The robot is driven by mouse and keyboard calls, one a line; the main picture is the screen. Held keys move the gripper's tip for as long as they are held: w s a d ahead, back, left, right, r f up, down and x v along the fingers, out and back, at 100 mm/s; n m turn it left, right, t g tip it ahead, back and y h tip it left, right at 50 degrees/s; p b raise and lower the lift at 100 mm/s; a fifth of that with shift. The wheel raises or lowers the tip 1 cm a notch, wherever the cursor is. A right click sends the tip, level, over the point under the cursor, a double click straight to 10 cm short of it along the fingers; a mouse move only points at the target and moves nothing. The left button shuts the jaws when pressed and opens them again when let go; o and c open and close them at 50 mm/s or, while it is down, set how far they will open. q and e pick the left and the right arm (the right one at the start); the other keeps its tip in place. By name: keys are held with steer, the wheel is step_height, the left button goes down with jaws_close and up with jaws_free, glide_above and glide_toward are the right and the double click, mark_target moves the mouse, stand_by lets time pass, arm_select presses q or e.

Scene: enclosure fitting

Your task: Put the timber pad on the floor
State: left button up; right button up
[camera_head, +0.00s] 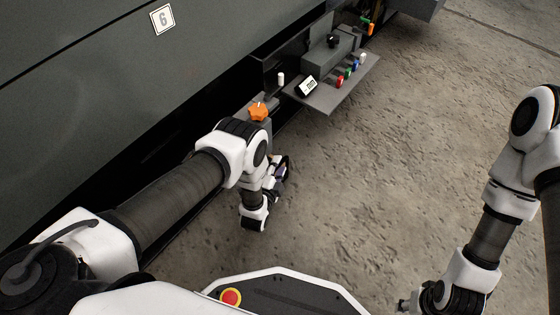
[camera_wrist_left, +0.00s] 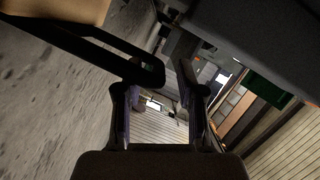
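A tan, wood-coloured block (camera_wrist_left: 60,8) shows at the upper left corner of the left wrist view, cut off by the frame; it looks like the timber pad. A black loop (camera_wrist_left: 100,60) reaches from beside it toward my left fingertips. My left gripper (camera_wrist_left: 160,95) has its fingers apart, with purple inner faces; the loop's end overlaps the left finger, and I cannot tell whether they touch. In the head view my left gripper (camera_head: 279,172) points away beside the grey enclosure, mostly hidden by its wrist. My right gripper (camera_head: 405,304) shows only partly at the bottom edge.
The dark grey enclosure (camera_head: 95,100) with a "6" label (camera_head: 162,18) fills the left. A grey shelf (camera_head: 325,97) with small coloured parts sticks out from it. An orange knob (camera_head: 258,112) is near my left wrist. Bare concrete floor (camera_head: 400,160) lies open to the right.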

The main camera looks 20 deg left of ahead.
arm_select(q)
steer(key=s+a+r+n+g+p, duration=0.1)
steer(key=s+r+n+g, duration=0.3)
steer(key=s, duration=0.7)
steer(key=s+a+r+n+g+p, duration=0.1)
steer(key=s+a+r+n+g, duration=0.2)
steer(key=s, duration=0.8)
steer(key=s+a+r+n+g+p, duration=0.1)
steer(key=s+a+r+n+g, duration=0.2)
steer(key=s+n+g, duration=0.4)
steer(key=s+r+g, duration=0.1)
steer(key=s+g, duration=0.1)
steer(key=s, duration=0.2)
steer(key=shift+s+a+r+p, duration=0.15)
steer(key=shift+a+r+p, duration=0.05)
steer(key=shift+r+p, duration=0.15)
